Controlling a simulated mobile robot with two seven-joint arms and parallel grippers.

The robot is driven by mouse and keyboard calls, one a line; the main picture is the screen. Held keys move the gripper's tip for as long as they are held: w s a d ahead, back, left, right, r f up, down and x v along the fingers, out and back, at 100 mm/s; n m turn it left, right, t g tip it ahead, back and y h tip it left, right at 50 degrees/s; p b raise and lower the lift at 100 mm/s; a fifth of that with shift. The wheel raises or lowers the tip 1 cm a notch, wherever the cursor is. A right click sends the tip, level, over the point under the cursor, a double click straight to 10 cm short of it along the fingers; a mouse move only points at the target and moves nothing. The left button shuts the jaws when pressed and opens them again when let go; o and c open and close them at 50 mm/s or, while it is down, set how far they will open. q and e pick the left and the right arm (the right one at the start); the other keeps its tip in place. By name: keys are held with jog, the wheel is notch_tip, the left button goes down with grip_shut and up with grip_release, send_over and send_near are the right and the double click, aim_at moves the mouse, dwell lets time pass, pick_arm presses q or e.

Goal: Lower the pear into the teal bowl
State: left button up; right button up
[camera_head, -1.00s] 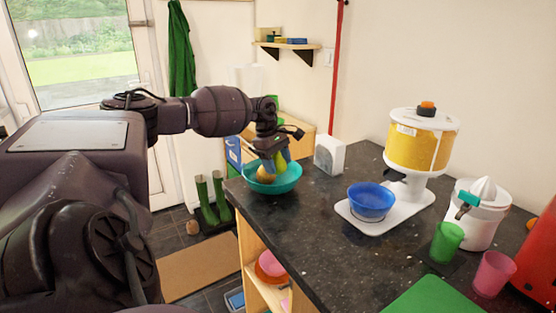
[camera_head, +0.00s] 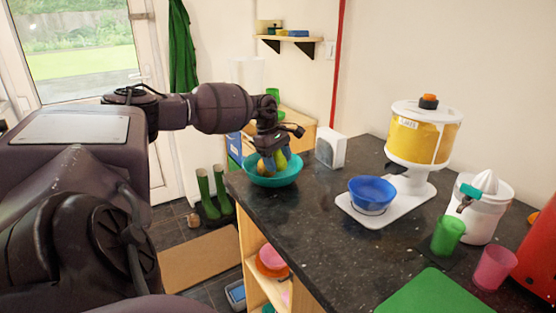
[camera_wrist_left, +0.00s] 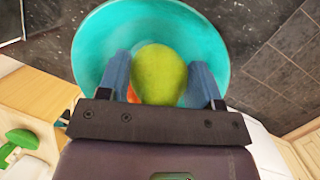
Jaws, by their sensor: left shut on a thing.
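The yellow-green pear (camera_wrist_left: 159,72) is between the two blue-grey fingers of my left gripper (camera_wrist_left: 163,82). My left gripper (camera_head: 274,164) is shut on the pear, which shows partly in the head view (camera_head: 281,159). The teal bowl (camera_head: 273,182) stands at the far left corner of the dark counter. In the left wrist view the teal bowl (camera_wrist_left: 92,45) surrounds the pear and fingertips, which are low over or inside it. An orange-yellow thing (camera_head: 262,168) shows in the bowl beside the fingers. Whether the pear touches the bowl's bottom is hidden. My right gripper is out of view.
A white speaker-like box (camera_head: 331,149) stands just right of the bowl. A blue bowl (camera_head: 372,192) sits on the white base of a yellow-filled appliance (camera_head: 424,136). A white juicer (camera_head: 478,212) and green and pink cups are at the right. The counter's middle front is clear.

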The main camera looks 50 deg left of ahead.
pick_arm(q)
jog(key=shift+f, duration=0.45)
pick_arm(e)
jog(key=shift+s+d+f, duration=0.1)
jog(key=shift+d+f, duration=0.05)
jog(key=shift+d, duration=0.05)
pick_arm(q)
jog(key=o, duration=1)
jog(key=shift+o, duration=0.2)
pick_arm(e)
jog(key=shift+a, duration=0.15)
pick_arm(q)
jog(key=v, duration=0.2)
jog(key=shift+a+r, duration=0.15)
jog(key=shift+r, duration=0.25)
jog(key=v, duration=0.7)
jog(key=shift+s+a+r, duration=0.1)
jog(key=shift+s+r, duration=0.1)
jog(key=shift+r, duration=0.35)
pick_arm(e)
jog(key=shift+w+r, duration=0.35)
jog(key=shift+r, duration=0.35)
